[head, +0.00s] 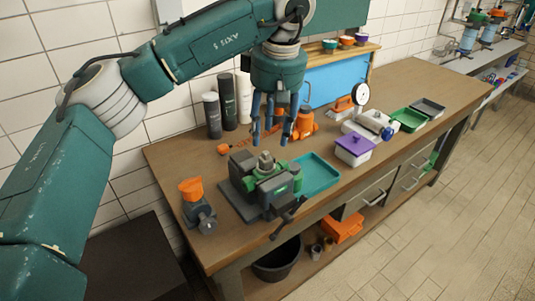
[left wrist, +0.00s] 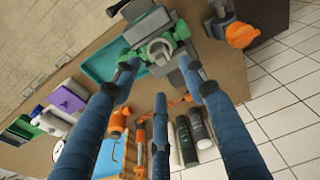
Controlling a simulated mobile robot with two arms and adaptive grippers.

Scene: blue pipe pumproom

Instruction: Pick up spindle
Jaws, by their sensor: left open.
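A grey, round-topped metal piece, which looks like the spindle (head: 265,161), stands in the green and grey vise (head: 248,187) on the wooden bench. In the left wrist view the spindle (left wrist: 160,50) shows as a grey ring-like top between the vise jaws (left wrist: 143,27). My left gripper (head: 272,138) points down just above the spindle. Its blue fingers are spread and empty. In the left wrist view the fingers of my left gripper (left wrist: 160,80) lie around the spindle's outline, apart from it as far as I can tell. The spindle's lower part is hidden in the vise. My right gripper is not in view.
A teal tray (head: 318,172) lies right beside the vise. A grey device with an orange funnel (head: 193,188) stands left of it. Bottles (head: 228,103) and an orange tool (head: 305,123) stand behind. The vise handle (head: 287,220) overhangs the front edge.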

